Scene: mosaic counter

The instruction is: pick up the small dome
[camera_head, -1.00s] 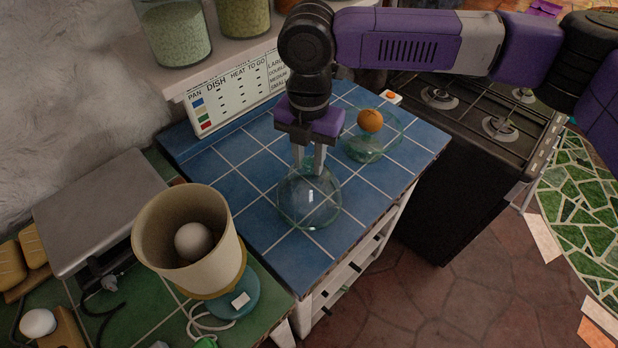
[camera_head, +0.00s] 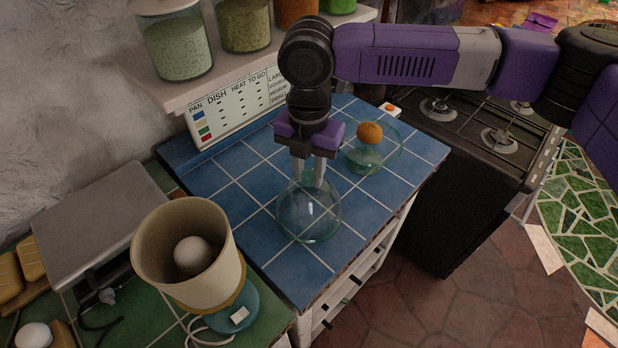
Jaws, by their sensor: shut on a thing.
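A clear glass dome (camera_head: 309,218) stands on the blue tiled counter (camera_head: 256,222), with its narrow top pointing up. My gripper (camera_head: 309,178) points down over it, and its two fingers are shut on the top of the dome. Any gap between the dome's rim and the tiles is too small to tell. The finger tips are partly seen through or against the glass.
Behind right, an orange (camera_head: 369,133) sits on a glass stand (camera_head: 366,159). A beige lamp shade (camera_head: 180,255) stands front left on green tiles. A stove (camera_head: 480,130) is to the right. A shelf with jars (camera_head: 178,45) overhangs the counter's back.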

